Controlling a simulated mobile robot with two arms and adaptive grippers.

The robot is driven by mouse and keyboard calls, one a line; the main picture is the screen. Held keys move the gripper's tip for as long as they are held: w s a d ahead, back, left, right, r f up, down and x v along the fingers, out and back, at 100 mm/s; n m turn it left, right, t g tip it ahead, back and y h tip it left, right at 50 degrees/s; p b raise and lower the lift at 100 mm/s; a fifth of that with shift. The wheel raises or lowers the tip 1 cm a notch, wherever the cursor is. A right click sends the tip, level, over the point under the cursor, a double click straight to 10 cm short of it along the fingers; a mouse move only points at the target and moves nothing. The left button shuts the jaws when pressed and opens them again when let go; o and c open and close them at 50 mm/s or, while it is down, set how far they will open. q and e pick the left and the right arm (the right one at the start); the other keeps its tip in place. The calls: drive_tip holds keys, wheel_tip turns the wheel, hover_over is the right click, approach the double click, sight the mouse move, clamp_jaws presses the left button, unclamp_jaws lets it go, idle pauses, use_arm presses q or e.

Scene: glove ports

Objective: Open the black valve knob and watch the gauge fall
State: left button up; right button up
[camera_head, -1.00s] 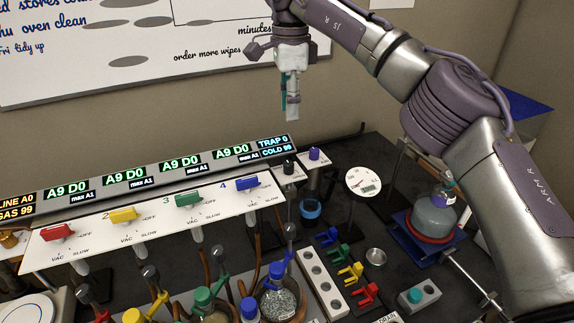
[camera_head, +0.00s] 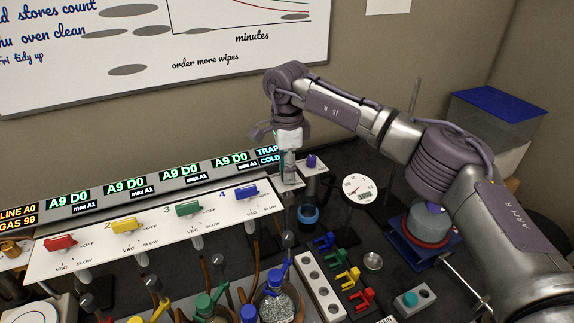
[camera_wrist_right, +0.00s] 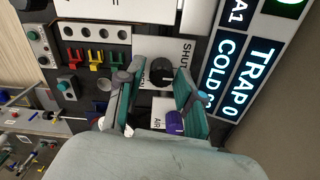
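The black valve knob (camera_wrist_right: 161,73) stands on a white plate marked SHUT, with a partly covered word on its other side. My right gripper (camera_wrist_right: 158,80) is open, with one teal finger on each side of the knob in the wrist view; I cannot tell whether the fingers touch it. In the head view my right gripper (camera_head: 289,174) points down over the knob's plate and hides the knob. The round white gauge (camera_head: 360,188) stands to the right, its needle and small display too small to read. My left gripper is not in view.
A purple knob (camera_head: 311,161) on its own plate stands close right of the gripper; it also shows in the wrist view (camera_wrist_right: 175,121). The lit display bar (camera_head: 160,179) and the panel of coloured valve knobs (camera_head: 150,226) lie left. A blue-rimmed cup (camera_head: 308,213) stands in front.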

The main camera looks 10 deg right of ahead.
drive_tip(key=shift+f, duration=0.1)
clamp_jaws()
drive_tip(key=shift+w+m, duration=0.1)
drive_tip(key=shift+m, duration=0.3)
drive_tip(key=m+b, duration=0.2)
drive_tip(key=m, duration=0.1)
drive_tip(key=m+b, duration=0.1)
drive_tip(key=m, duration=0.3)
drive_tip(key=m+b, duration=0.2)
drive_tip(key=m, duration=0.3)
drive_tip(key=shift+m, duration=0.4)
drive_tip(key=m+b, duration=0.1)
drive_tip(key=m, duration=0.3)
drive_tip(key=shift+r, duration=0.2)
drive_tip(key=shift+m, duration=0.3)
